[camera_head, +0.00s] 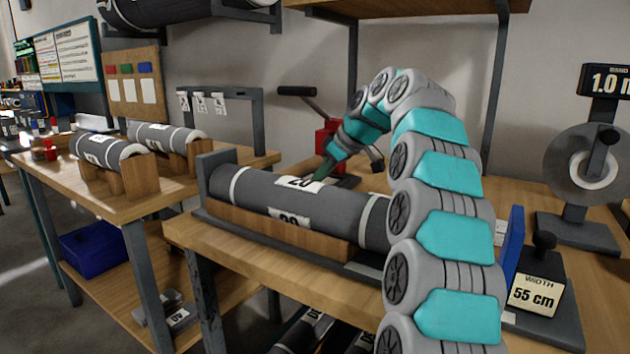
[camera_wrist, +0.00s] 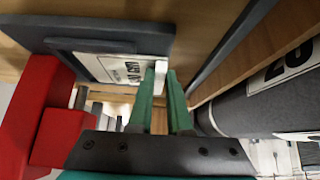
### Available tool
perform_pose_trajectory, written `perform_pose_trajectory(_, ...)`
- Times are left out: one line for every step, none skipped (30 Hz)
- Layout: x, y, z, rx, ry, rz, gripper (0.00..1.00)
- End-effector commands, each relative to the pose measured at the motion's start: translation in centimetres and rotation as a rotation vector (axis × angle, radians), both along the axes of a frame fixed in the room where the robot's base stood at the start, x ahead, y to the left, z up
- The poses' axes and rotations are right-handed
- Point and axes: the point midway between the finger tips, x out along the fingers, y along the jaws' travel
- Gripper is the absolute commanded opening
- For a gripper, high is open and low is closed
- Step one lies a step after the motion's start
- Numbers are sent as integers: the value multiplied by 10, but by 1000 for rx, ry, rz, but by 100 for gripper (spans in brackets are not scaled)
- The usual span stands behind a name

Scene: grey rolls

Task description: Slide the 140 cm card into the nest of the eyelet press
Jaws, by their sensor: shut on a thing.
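The red eyelet press (camera_head: 328,135) stands on the bench behind the grey roll, and its red body (camera_wrist: 50,125) fills the left of the wrist view. My gripper (camera_head: 322,173) is low beside the press. In the wrist view its green fingers (camera_wrist: 163,85) are shut on the edge of a white card (camera_wrist: 118,68) with black print, too blurred to read surely. The card lies over or in a dark flat plate (camera_wrist: 75,47) by the press, apparently the nest. I cannot tell how deep it sits. In the head view the card is hidden.
A grey roll (camera_head: 262,193) lies in a wooden cradle just in front of my gripper, and close at the right in the wrist view (camera_wrist: 245,110).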

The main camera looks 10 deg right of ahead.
Motion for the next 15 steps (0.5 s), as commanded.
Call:
perform_pose_trajectory(1,-1,0,0,0,0,0)
perform_pose_trajectory(2,-1,0,0,0,0,0)
perform_pose_trajectory(3,-2,0,0,2,0,0)
perform_pose_trajectory(3,-3,0,0,2,0,0)
perform_pose_trajectory(4,-3,0,0,2,0,0)
perform_pose_trajectory(5,-4,0,0,2,0,0)
perform_pose_trajectory(5,-5,0,0,2,0,0)
perform_pose_trajectory(6,-5,0,0,2,0,0)
perform_pose_trajectory(7,-6,-1,0,2,0,0)
perform_pose_trajectory(7,-7,-1,0,2,0,0)
perform_pose_trajectory(8,-7,-1,0,2,0,0)
perform_pose_trajectory(9,-8,0,-1,1,0,0)
perform_pose_trajectory(9,-9,0,-1,1,0,0)
perform_pose_trajectory(10,-9,0,-1,1,0,0)
perform_pose_trajectory(10,-10,0,-1,1,0,0)
